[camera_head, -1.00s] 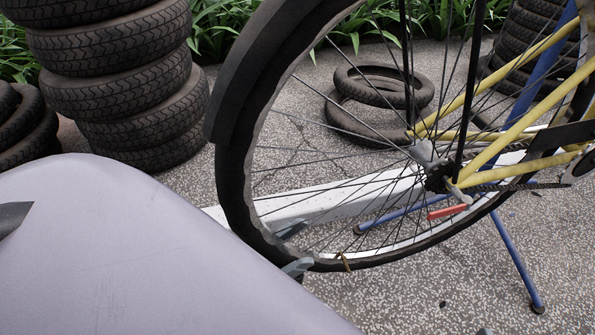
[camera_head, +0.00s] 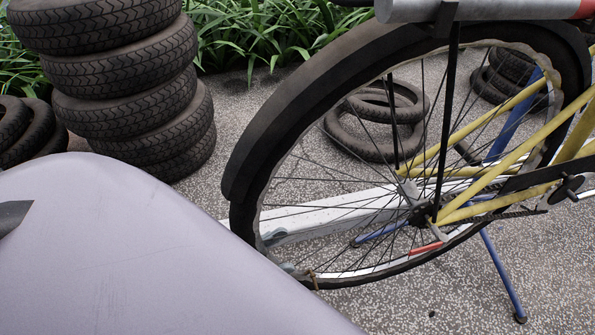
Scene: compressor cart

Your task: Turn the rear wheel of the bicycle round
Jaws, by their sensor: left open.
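The bicycle's rear wheel (camera_head: 238,225) stands upright at the centre right, with a black tyre, thin spokes and a dark mudguard over its top left. Its hub (camera_head: 422,213) joins the yellow frame (camera_head: 515,155). A small brownish tag (camera_head: 314,281) shows on the lower rim. My left gripper (camera_head: 281,253) is at the wheel's lower left, by the rim and tyre. Its grey fingers are apart and partly hidden by the wheel; I cannot tell whether they touch it. My right gripper is not in view.
A blue stand (camera_head: 500,275) holds the bicycle on speckled paving. A tall tyre stack (camera_head: 130,80) stands at the left. Loose tyres (camera_head: 375,120) lie behind the wheel, and green plants (camera_head: 275,35) line the back. A grey cylinder (camera_head: 470,8) crosses the upper right.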

